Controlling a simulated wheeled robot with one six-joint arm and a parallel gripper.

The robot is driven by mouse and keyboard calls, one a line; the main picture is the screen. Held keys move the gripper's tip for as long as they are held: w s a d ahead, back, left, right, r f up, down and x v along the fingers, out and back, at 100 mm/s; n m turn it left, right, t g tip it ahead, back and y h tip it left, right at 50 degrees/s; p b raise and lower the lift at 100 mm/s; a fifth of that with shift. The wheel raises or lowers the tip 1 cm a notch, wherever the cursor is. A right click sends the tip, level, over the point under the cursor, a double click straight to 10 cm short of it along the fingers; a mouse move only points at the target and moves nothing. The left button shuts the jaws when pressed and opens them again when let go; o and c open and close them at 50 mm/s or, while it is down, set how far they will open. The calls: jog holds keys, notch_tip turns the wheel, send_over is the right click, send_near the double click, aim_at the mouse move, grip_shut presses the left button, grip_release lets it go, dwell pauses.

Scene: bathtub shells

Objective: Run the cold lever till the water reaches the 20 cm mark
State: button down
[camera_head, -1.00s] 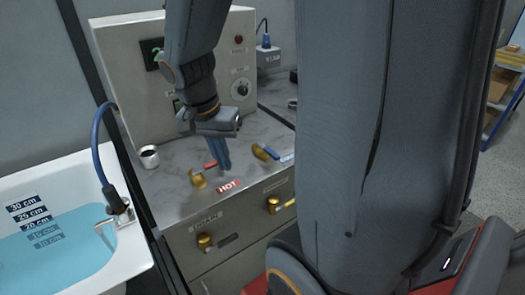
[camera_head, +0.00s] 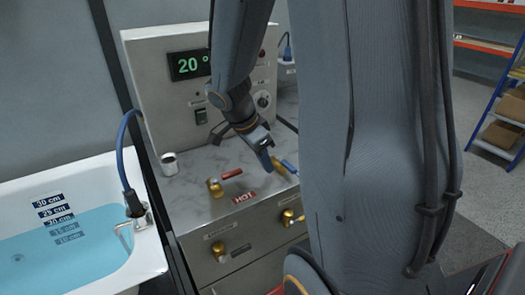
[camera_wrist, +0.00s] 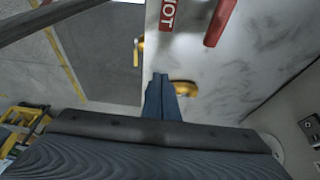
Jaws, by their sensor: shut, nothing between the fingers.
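The tub (camera_head: 150,262) holds blue water (camera_head: 85,240), its surface near the 20 cm label (camera_head: 58,220); the 15 and 10 cm labels look under water. My gripper (camera_head: 271,168) is shut and empty at the cold lever's blue handle (camera_head: 287,167); I cannot tell if they touch. In the wrist view my closed blue fingers (camera_wrist: 165,100) are beside a brass valve body (camera_wrist: 186,88), partly covering it; the blue handle is not visible there. The hot lever's red handle (camera_head: 232,173) lies to the left, behind the HOT label (camera_head: 244,197).
A spout (camera_head: 137,208) with a blue hose stands on the tub's rim. A drain valve (camera_head: 218,252) and another brass valve (camera_head: 290,217) are on the cabinet front. A cup (camera_head: 169,163) stands on the counter. The upright panel (camera_head: 160,95) behind has a display reading 20°.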

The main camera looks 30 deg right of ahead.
aim_at(285, 164)
jog(key=x, duration=0.3)
jog(key=shift+s+d+r+p, duration=0.1)
jog(key=shift+d+p, duration=0.4)
jog(key=shift+d, duration=0.1)
jog(key=shift+s+d+r+p, duration=0.1)
jog(key=shift+d+r+p, duration=0.05)
jog(key=shift+d+p, duration=0.4)
jog(key=shift+w+d+f, duration=0.1)
jog(key=shift+d+f, duration=0.05)
jog(key=shift+d, duration=0.65)
